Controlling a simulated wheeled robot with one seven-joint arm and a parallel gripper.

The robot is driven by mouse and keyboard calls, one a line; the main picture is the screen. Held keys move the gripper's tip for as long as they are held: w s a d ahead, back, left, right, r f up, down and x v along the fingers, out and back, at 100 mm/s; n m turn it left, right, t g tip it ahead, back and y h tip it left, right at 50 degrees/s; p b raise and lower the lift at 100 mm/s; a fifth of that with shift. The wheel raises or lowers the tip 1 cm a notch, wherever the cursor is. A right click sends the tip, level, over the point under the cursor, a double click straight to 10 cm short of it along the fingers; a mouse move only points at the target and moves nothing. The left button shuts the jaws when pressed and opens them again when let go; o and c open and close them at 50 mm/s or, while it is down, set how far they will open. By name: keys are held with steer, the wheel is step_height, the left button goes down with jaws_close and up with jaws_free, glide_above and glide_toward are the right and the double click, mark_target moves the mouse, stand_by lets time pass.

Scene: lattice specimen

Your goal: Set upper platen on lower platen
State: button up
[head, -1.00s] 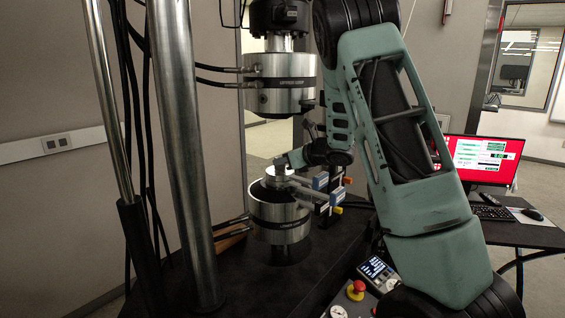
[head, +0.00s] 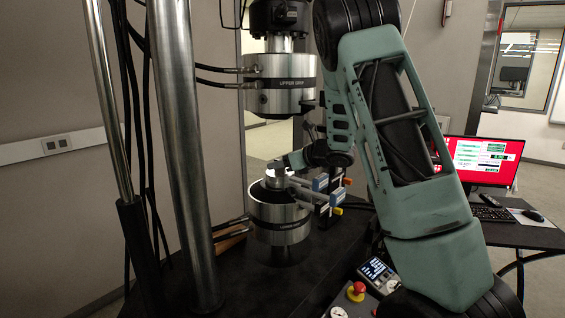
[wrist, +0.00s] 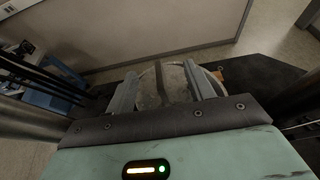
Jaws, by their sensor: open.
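The lower grip (head: 280,225) is a steel cylinder on the dark machine bed. On its top is a small bright round metal piece (head: 277,173), apparently platen material; I cannot tell the upper platen from the lower platen. My gripper (head: 284,164) is open right beside and over this piece. In the wrist view, the two grey fingers of my gripper (wrist: 163,78) stand apart. A round grey disc (wrist: 150,100) shows between and below them, with a dark bar across it. Whether the fingers touch the disc is unclear.
The upper grip (head: 283,85) hangs directly above, leaving limited height. A thick steel column (head: 178,150) stands to the left. Hoses reach both grips from the left. Fixtures with blue and orange parts (head: 328,186) are close on the right. A red button (head: 356,290) is at the front.

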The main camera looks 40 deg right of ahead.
mark_target(295, 178)
steer(key=shift+r, duration=0.1)
stand_by(0.3)
steer(key=shift+b+v, duration=0.4)
steer(key=shift+v, duration=2.05)
steer(key=shift+s, duration=0.1)
steer(key=b+v, duration=0.4)
steer(key=v, duration=1.3)
steer(key=shift+s+b, duration=0.2)
steer(key=shift+b, duration=0.2)
steer(key=shift+d, duration=0.1)
